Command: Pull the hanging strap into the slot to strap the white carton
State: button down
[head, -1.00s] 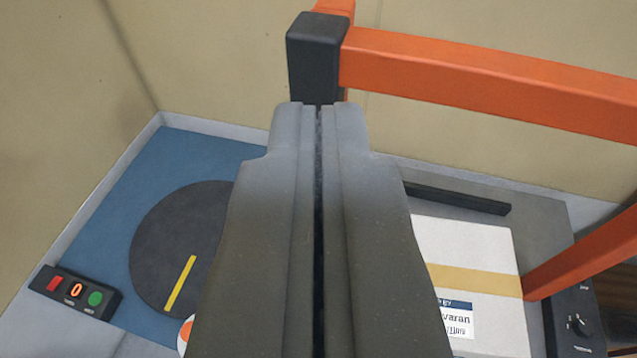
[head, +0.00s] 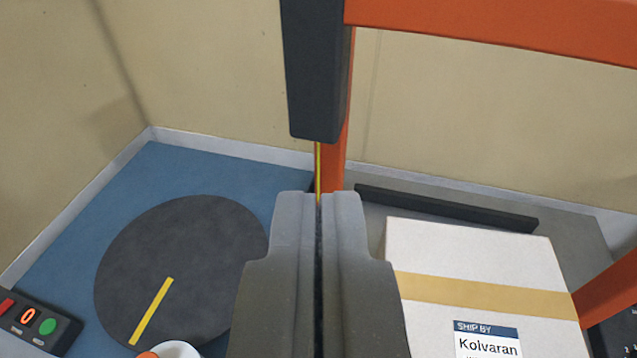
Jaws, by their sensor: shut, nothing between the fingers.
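The white carton (head: 430,245) with a tan tape band and a "SHIP BY Kolvaran" label sits at the right on a grey surface. A thin yellow strap (head: 318,160) hangs from the underside of a dark block (head: 315,75) on the orange frame. My gripper (head: 318,198) is shut and empty, its fingertips over the strap's lower part in the picture. I cannot tell if they touch it, and the strap's lower end is hidden. I cannot make out the slot.
An orange frame (head: 480,22) spans above the carton. A dark bar (head: 445,208) lies behind the carton. A dark disc with a yellow stripe (head: 195,260) lies on the blue surface (head: 165,180). A button box (head: 40,322) and a white round object (head: 177,349) are at front left.

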aim_at(319, 169)
dwell(0.4)
jog(key=c, duration=2)
grip_release()
jog(key=o, duration=0.4)
jog(key=shift+w+a, duration=0.1)
jog(key=shift+w, duration=0.15)
jog(key=w+a+f+m+t+p, duration=0.1)
jog(key=w+a+f+p, duration=0.15)
jog(key=w+f, duration=0.55)
jog(key=w+a+f+m+t+p, duration=0.1)
jog(key=w+a+f, duration=0.25)
jog(key=w, duration=0.85)
jog(key=w+d+f+m+t+h+p, duration=0.1)
jog(key=d+f+t+h+p, duration=0.15)
jog(key=f, duration=0.65)
jog(key=w+d+f+t+h+p, duration=0.1)
jog(key=f+t+h+p, duration=0.15)
jog(key=f, duration=0.65)
jog(key=shift+g+h, duration=0.4)
jog(key=shift+b+x, duration=1.4)
jog(key=shift+x, duration=5.6)
jog(key=shift+a, duration=0.15)
